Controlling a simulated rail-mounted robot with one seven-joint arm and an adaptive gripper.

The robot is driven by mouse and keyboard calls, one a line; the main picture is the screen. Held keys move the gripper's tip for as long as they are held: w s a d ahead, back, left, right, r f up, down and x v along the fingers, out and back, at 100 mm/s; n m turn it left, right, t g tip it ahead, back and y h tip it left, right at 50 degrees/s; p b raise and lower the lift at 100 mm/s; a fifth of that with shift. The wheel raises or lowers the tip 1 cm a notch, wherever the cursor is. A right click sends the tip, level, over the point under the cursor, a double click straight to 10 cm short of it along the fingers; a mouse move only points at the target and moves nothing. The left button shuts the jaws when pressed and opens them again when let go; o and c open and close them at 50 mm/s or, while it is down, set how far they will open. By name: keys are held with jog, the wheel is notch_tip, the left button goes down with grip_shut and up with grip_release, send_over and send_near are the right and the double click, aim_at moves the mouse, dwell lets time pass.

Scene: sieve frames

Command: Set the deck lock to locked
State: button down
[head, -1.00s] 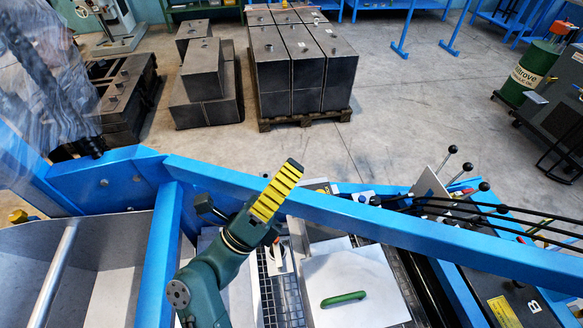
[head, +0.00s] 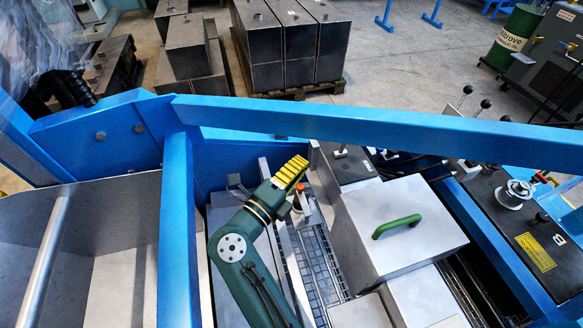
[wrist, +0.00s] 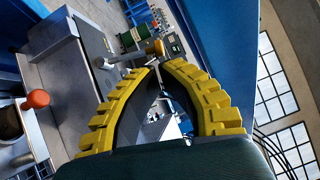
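My gripper (head: 293,172) reaches over the blue-railed machine in the head view, beside the metal box with a green handle. In the wrist view its yellow ribbed fingers (wrist: 160,69) curve inward, tips nearly together with nothing visible between them. An orange-red knob (head: 301,188) shows close beside the gripper in the head view. In the wrist view an orange ball knob (wrist: 38,98) stands at the left, apart from the fingers, and a yellow-brown knob (wrist: 155,48) shows beyond the tips. I cannot tell which control is the deck lock.
A blue rail (head: 370,126) crosses behind my gripper. The metal box (head: 385,255) with a green handle (head: 397,226) stands to its right. A black panel (head: 515,235) with a handwheel (head: 514,194) is farther right. Black-knobbed levers (head: 486,104) stand behind it.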

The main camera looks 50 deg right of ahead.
jog(key=s+d+f+m+g+b, duration=0.1)
jog(key=s+d+f+g, duration=0.1)
jog(key=s+d, duration=0.2)
jog(key=shift+d, duration=0.5)
jog(key=shift+f, duration=0.1)
jog(key=d+b, duration=0.4)
jog(key=d, duration=0.6)
jog(key=shift+s+r, duration=0.15)
jog(key=shift+r, duration=0.3)
